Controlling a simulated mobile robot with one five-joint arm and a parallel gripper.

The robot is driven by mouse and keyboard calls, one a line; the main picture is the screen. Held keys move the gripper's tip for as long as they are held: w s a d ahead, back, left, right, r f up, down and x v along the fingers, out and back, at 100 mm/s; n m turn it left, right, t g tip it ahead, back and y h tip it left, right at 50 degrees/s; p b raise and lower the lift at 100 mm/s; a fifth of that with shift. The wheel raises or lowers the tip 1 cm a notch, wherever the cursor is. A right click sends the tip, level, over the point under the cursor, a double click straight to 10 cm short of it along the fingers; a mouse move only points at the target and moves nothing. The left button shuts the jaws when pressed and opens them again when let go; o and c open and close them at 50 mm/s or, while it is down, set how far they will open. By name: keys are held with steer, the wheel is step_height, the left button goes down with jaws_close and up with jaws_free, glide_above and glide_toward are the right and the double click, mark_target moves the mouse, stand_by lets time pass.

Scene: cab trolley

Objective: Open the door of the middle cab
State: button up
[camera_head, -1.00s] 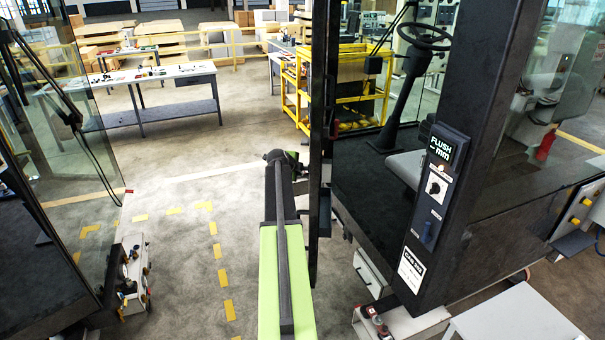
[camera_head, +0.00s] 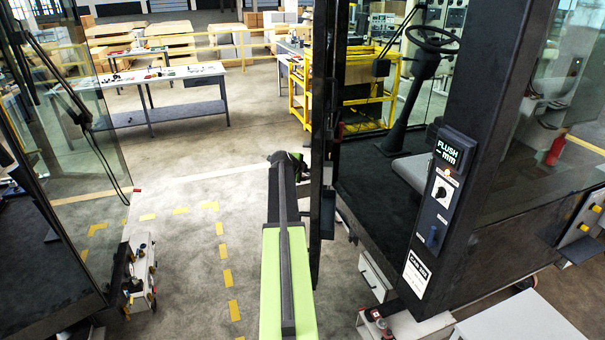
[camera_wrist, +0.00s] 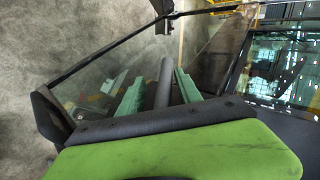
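The cab on the right has a dark pillar (camera_head: 462,120) with a FLUSH display (camera_head: 449,148), a knob and a label whose text is too small to read surely. Its seat and steering wheel (camera_head: 432,40) show through a wide opening. A dark upright frame (camera_head: 324,130), seemingly the door edge-on, stands left of that opening, swung out from the pillar. My gripper (camera_head: 290,160) is beside this frame, mostly hidden behind my arm. In the wrist view, my gripper's teal fingers (camera_wrist: 161,92) are apart, with a grey bar (camera_wrist: 163,82) between them and gaps visible. A black-framed glass pane (camera_wrist: 190,45) lies close beyond; contact is unclear.
Another glazed cab (camera_head: 75,150) stands at the left, with a small wheeled unit (camera_head: 139,272) below it. Floor with yellow dashes (camera_head: 225,278) is clear between the cabs. A white surface (camera_head: 520,322) is at the front right. A workbench (camera_head: 170,78) stands behind.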

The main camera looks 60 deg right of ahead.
steer(key=p+v, duration=0.7)
steer(key=v, duration=0.4)
steer(key=shift+r, duration=0.2)
steer(key=shift+a, duration=0.25)
steer(key=shift+c, duration=0.4)
